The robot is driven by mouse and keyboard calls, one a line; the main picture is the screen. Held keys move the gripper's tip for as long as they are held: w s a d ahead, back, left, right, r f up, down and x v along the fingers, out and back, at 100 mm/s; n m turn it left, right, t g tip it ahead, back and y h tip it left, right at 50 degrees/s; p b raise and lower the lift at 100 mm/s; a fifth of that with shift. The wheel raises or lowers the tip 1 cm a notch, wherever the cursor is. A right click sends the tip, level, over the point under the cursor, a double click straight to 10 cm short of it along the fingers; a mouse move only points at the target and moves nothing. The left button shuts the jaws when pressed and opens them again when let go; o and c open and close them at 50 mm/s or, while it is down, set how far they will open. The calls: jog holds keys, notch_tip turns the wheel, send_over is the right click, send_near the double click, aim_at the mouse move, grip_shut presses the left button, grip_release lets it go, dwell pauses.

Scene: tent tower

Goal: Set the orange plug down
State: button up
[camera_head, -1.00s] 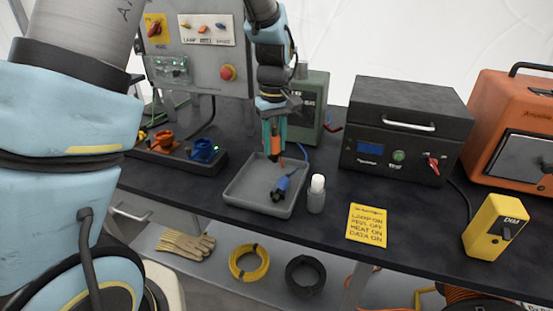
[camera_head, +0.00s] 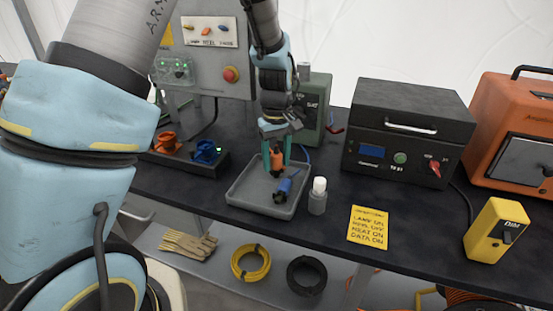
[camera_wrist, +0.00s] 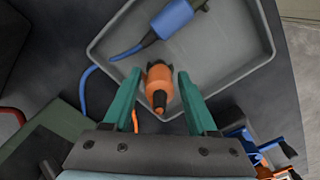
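The orange plug (camera_head: 277,161) is at the back part of the grey tray (camera_head: 250,205). In the wrist view the orange plug (camera_wrist: 160,88) sits between the teal fingers of my gripper (camera_wrist: 159,73), with a narrow gap on each side. My gripper (camera_head: 277,166) is open around it, pointing down. Whether the plug stands or leans on the tray floor I cannot tell. A blue plug (camera_head: 284,188) with a blue cable lies in the tray, in front of the orange one; it also shows in the wrist view (camera_wrist: 172,18).
A white-capped bottle (camera_head: 317,197) stands close to the tray's right side. Left of the tray is a socket strip with orange and blue connectors (camera_head: 205,151). A green box (camera_head: 315,112) stands behind. A black oven-like box (camera_head: 408,130) and yellow card (camera_head: 368,227) are right.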

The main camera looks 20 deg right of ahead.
jog(key=shift+o, duration=0.4)
jog(key=shift+r, duration=0.1)
jog(key=shift+r, duration=0.25)
notch_tip(320, 180, up, 12)
jog(key=shift+f+b, duration=0.2)
jog(key=shift+b, duration=0.65)
jog(key=w+a+f, duration=0.2)
jog(key=a, duration=1.2)
jog(key=s+a+f, duration=0.1)
jog(key=s+a, duration=0.2)
jog(key=a, duration=0.5)
jog(key=s+a+f+m+t, duration=0.1)
jog(key=s+a+f, duration=0.1)
jog(key=a, duration=0.7)
jog(key=shift+s+a+m+t, duration=0.2)
jog(key=shift+s+m+t, duration=0.1)
jog(key=shift+s, duration=0.2)
jog(key=shift+f, duration=0.1)
